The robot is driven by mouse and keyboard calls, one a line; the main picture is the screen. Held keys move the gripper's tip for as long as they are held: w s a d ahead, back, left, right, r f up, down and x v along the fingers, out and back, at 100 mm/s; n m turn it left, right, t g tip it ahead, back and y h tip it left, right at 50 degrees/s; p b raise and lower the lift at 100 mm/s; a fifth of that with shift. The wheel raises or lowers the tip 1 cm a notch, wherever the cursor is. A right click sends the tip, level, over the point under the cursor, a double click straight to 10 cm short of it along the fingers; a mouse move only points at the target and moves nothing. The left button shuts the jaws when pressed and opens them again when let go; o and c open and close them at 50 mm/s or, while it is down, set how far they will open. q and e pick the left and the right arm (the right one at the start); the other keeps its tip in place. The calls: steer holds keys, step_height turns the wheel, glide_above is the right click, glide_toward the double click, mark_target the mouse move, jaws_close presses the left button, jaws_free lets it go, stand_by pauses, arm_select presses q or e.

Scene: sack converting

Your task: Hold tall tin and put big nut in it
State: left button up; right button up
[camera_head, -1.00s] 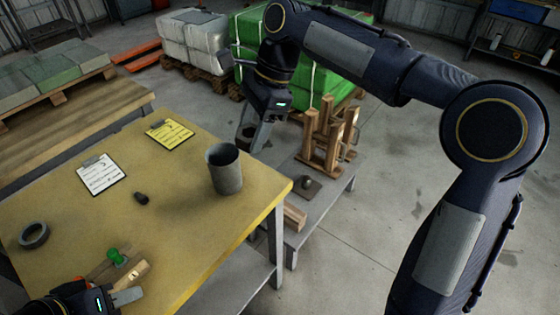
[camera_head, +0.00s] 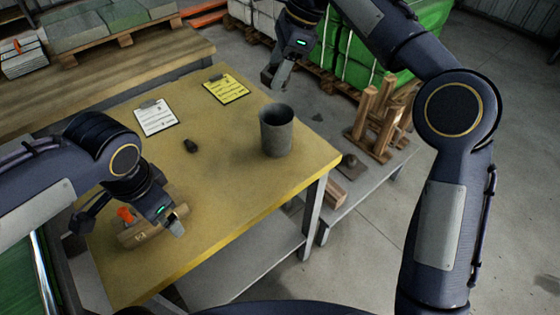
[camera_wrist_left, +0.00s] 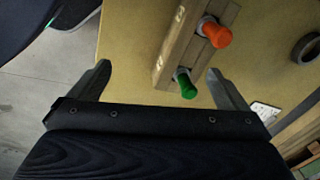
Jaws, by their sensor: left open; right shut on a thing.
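The tall tin (camera_head: 276,132) is a grey open cylinder standing upright on the yellow table, near its right end. My right gripper (camera_head: 276,77) is above and beyond the tin in the head view, apart from it. It is shut on a small dark brown piece, seemingly the big nut (camera_head: 268,76), partly hidden by the fingers. My left gripper (camera_head: 130,222) is open and empty over the table's near left part, well away from the tin. Its two spread fingers also show in the left wrist view (camera_wrist_left: 160,85), with no tin between them.
A wooden block (camera_head: 158,227) with orange (camera_wrist_left: 216,34) and green (camera_wrist_left: 185,83) handles lies by my left gripper. A wooden stand (camera_head: 378,118) is on the lower bench at right.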

arm_select(q)
steer(key=w+d+r+m+t+y, duration=0.1)
steer(key=w+d+m+t+y, duration=0.1)
steer(key=w+m+y, duration=0.45)
steer(key=m+t+h, duration=0.7)
steer(key=m+t, duration=0.7)
steer(key=m, duration=0.7)
glide_toward(276, 117)
steer(key=shift+y, duration=0.25)
steer(key=s, duration=0.6)
steer(key=shift+s+d+f, duration=0.1)
steer(key=shift+f, duration=0.05)
steer(key=shift+d, duration=0.1)
steer(key=w, duration=1.1)
steer(key=shift+w+a, duration=0.3)
steer(key=shift+w, duration=0.1)
steer(key=c, duration=1.1)
